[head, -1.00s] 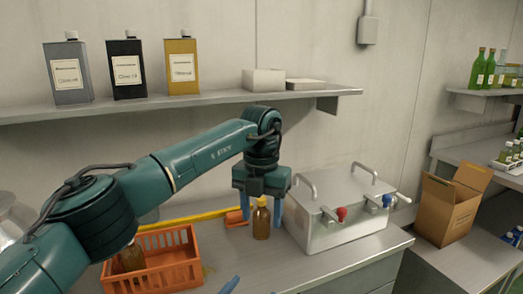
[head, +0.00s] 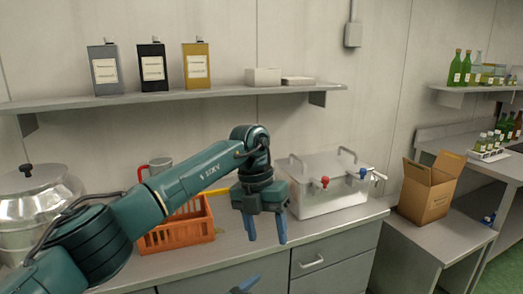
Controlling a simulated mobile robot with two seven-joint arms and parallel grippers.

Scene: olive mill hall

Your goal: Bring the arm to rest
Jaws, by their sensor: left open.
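My left arm reaches in from the left over the steel counter (head: 220,258). Its gripper (head: 266,229) hangs in front of the steel box with the taps, fingers pointing down, open, with nothing seen between them. A small blue part at the bottom edge looks like the tip of my right gripper (head: 244,286); its jaws cannot be made out. The amber bottle with a yellow cap seen earlier does not show now; my gripper and wrist cover part of the counter there.
An orange crate (head: 188,235) stands behind my forearm. The tapped steel box (head: 335,200) is right of the gripper. A shelf (head: 120,100) with three tins runs above. A cardboard box (head: 428,200) stands farther right. A steel pot (head: 35,195) is at left.

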